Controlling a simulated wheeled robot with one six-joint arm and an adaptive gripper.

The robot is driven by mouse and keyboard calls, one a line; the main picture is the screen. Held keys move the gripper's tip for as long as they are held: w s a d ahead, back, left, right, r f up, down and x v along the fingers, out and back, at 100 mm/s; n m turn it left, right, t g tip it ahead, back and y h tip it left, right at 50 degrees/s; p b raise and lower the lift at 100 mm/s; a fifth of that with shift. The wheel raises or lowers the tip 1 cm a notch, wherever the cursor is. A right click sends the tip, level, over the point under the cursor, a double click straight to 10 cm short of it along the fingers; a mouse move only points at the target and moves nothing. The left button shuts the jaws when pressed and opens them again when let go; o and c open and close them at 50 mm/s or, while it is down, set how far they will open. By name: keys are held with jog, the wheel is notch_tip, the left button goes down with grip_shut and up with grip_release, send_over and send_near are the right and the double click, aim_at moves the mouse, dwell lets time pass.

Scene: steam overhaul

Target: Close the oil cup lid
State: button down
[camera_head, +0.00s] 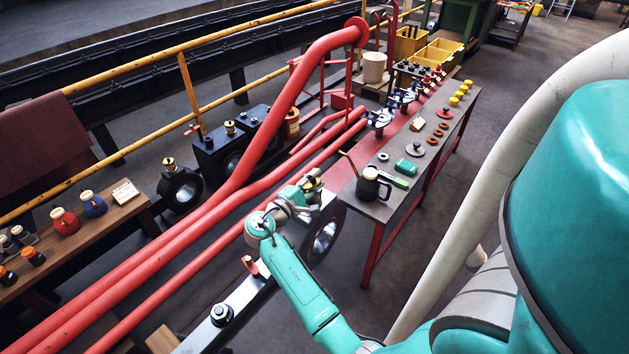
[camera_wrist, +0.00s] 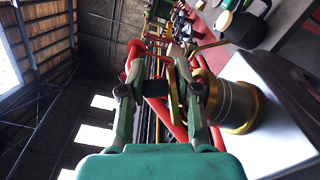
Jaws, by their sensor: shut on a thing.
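The oil cup (camera_wrist: 236,106) shows in the wrist view as a grey cylinder with brass rims, just right of my gripper (camera_wrist: 158,90). Its brass lid (camera_wrist: 174,100) appears as a thin upright plate between the fingers, raised beside the cup's mouth. My fingers are closed in on it, though the exact contact is hard to see. In the head view my gripper (camera_head: 298,196) is beside the brass cup (camera_head: 313,181), above a dark ring-shaped machine part (camera_head: 322,236). The arm hides part of the cup there, and its lid cannot be made out.
A workbench (camera_head: 371,208) with an oil can (camera_head: 371,188) and small parts stands right of my gripper. Red pipes (camera_head: 215,205) run close on the left. Another wooden bench (camera_head: 85,235) with bottles is at far left. Open floor (camera_head: 440,215) lies right of the workbench.

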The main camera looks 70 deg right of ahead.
dwell(0.3)
jog(key=c, duration=1)
grip_release()
